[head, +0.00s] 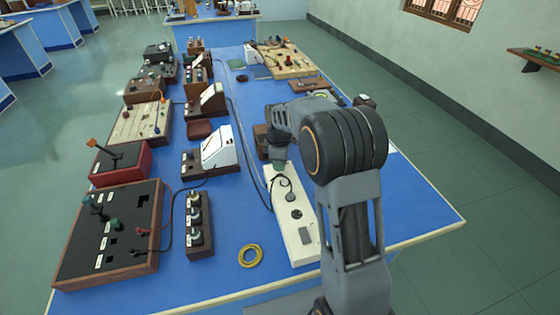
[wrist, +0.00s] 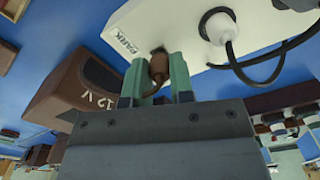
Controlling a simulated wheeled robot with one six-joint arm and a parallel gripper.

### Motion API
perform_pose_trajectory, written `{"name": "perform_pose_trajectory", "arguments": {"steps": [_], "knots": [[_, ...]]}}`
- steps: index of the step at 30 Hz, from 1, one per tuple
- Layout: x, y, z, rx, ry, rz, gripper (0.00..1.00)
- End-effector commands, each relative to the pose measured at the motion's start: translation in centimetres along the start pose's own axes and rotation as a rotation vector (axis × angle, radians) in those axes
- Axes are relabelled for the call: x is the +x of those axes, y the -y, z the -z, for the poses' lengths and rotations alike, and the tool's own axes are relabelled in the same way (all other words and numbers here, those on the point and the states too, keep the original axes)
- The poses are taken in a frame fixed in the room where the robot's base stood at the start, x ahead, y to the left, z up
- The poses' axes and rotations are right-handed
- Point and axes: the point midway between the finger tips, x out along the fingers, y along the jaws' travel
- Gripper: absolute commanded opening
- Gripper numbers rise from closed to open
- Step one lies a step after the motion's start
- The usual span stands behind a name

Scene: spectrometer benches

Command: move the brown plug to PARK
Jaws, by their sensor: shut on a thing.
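The brown plug (wrist: 158,67) is between the green fingers of my gripper (wrist: 156,80) in the wrist view. My gripper is shut on it. The plug's front end is at a dark opening by the label PARK (wrist: 127,41), on the white strip (wrist: 178,20). I cannot tell whether it is inside the opening or just at its edge. In the head view my gripper (head: 279,166) is over the far end of the white strip (head: 298,232), and the plug is hidden there.
A white plug (wrist: 217,28) with a black cord sits in the strip beside PARK. A brown box marked 12 V (wrist: 92,85) stands close to my gripper. A yellow ring (head: 250,255) and a three-knob box (head: 199,225) lie left of the strip.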

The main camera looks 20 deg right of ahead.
Motion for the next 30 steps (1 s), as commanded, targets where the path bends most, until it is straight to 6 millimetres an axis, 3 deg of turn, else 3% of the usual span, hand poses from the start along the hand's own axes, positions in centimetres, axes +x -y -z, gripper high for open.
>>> {"name": "perform_pose_trajectory", "arguments": {"steps": [14, 15, 24, 30], "knots": [[0.66, -0.01, -0.01, 0.000, 0.000, 0.000, 0.00], [0.66, -0.01, -0.01, 0.000, 0.000, 0.000, 0.23], [0.65, -0.01, 0.00, 0.000, 0.000, 0.000, 0.52], [0.65, -0.01, 0.00, 0.000, 0.000, 0.000, 0.52]]}}
